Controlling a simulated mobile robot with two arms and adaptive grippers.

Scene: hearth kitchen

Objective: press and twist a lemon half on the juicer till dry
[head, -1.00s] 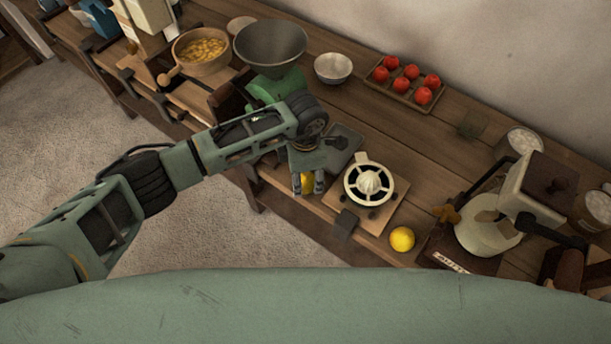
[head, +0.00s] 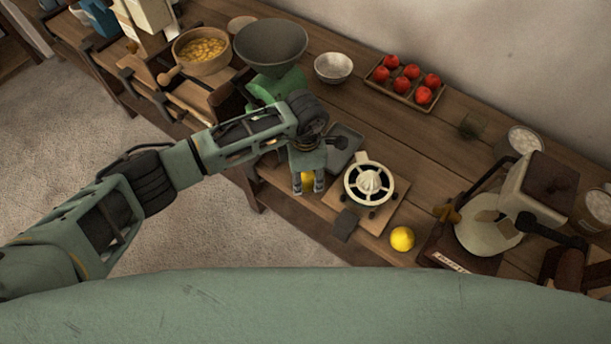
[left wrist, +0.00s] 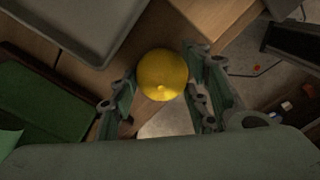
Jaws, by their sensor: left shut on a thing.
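My left gripper (head: 308,185) is shut on a yellow lemon half (head: 307,179), to the left of the juicer. In the left wrist view the lemon half (left wrist: 162,74) sits between the two fingers (left wrist: 160,98), its rounded skin side with the nub toward the camera. Its cut face is hidden. The juicer (head: 369,183), cream with a ribbed cone and a dark slotted ring, stands on a wooden board (head: 398,197). Its cone is bare. Another yellow lemon piece (head: 402,238) lies on the table right of the board. My right gripper is not seen.
A grey tray (head: 343,143) lies just behind the gripper, also in the left wrist view (left wrist: 75,22). A dark block (head: 346,224) is at the board's front corner. A large grey bowl (head: 271,45), white bowl (head: 332,67) and tomato tray (head: 403,82) stand farther back.

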